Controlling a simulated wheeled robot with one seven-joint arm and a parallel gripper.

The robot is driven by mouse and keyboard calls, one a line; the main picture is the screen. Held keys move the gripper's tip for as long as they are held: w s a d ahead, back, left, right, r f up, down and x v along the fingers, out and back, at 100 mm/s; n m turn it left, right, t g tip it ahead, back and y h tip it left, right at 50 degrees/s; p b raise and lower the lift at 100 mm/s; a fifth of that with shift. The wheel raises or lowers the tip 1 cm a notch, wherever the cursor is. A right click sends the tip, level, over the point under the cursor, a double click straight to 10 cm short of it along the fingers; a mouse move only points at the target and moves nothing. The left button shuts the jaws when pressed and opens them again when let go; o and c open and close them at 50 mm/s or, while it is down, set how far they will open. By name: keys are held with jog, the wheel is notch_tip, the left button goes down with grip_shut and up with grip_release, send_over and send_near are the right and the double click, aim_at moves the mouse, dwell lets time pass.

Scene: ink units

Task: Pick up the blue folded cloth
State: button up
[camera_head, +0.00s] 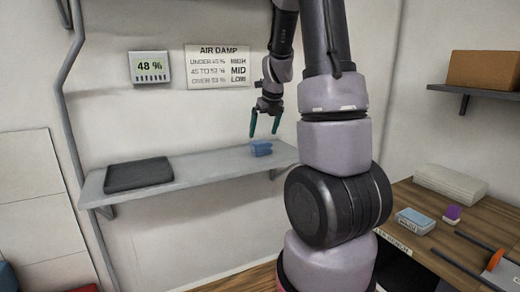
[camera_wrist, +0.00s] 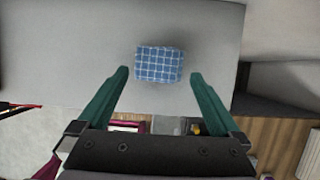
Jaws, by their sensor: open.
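The blue folded cloth (camera_head: 261,148) lies on the grey wall shelf (camera_head: 215,165), near its right end. In the wrist view the cloth (camera_wrist: 159,65) shows a white check pattern and sits just beyond the fingertips, between their lines. My gripper (camera_head: 265,135) is above the cloth with its green fingers pointing down. In the wrist view the gripper (camera_wrist: 159,74) is open, with nothing between its fingers. The exact height of the fingertips over the cloth is hard to tell.
A black tray (camera_head: 139,174) lies on the shelf's left part; the shelf between tray and cloth is clear. A display (camera_head: 150,67) reading 48 % and an "AIR DAMP" sign (camera_head: 217,67) are on the wall. A wooden bench (camera_head: 425,215) with several items stands at right.

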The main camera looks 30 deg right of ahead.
aim_at(260, 142)
jog(key=x, duration=0.6)
jog(key=shift+w+a+f, duration=0.1)
jog(key=shift+f, duration=0.15)
jog(key=c, duration=1.1)
